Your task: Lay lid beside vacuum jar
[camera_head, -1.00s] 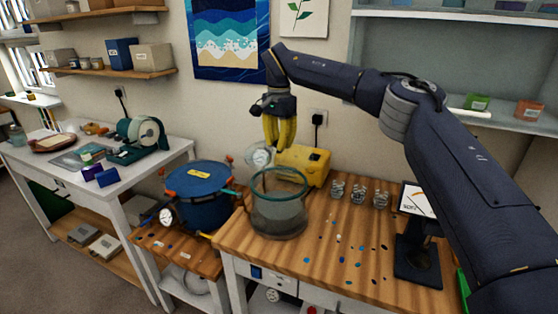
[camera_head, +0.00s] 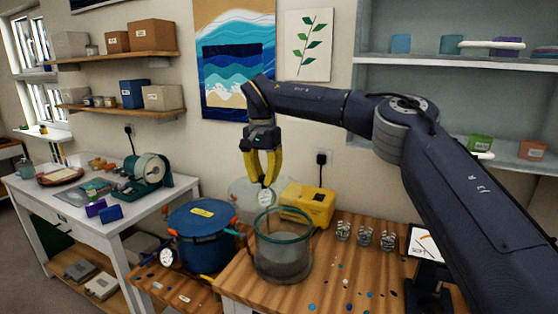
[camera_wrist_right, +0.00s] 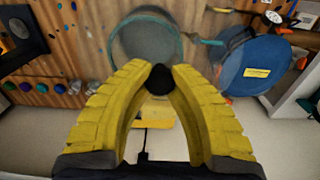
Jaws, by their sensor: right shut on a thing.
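The vacuum jar (camera_head: 283,262) is a clear glass cylinder with a teal rim, upright near the left edge of the wooden bench. Its top looks uncovered. My right gripper (camera_head: 263,183) points down behind and above the jar, left of the yellow pump. Its yellow fingers are shut on the dark knob (camera_wrist_right: 160,80) of the lid, seen in the right wrist view. A faint see-through disc, seemingly the lid (camera_head: 240,190), shows around the fingertips. Its lower edge is hard to make out, so I cannot tell whether it touches anything. My left gripper is out of view.
A blue pot (camera_head: 200,240) stands left of the jar, and a yellow pump (camera_head: 312,203) stands behind it. Several small cups (camera_head: 365,238) stand right. The bench (camera_head: 330,275) has scattered coloured spots. A dark stand (camera_head: 430,290) is at right.

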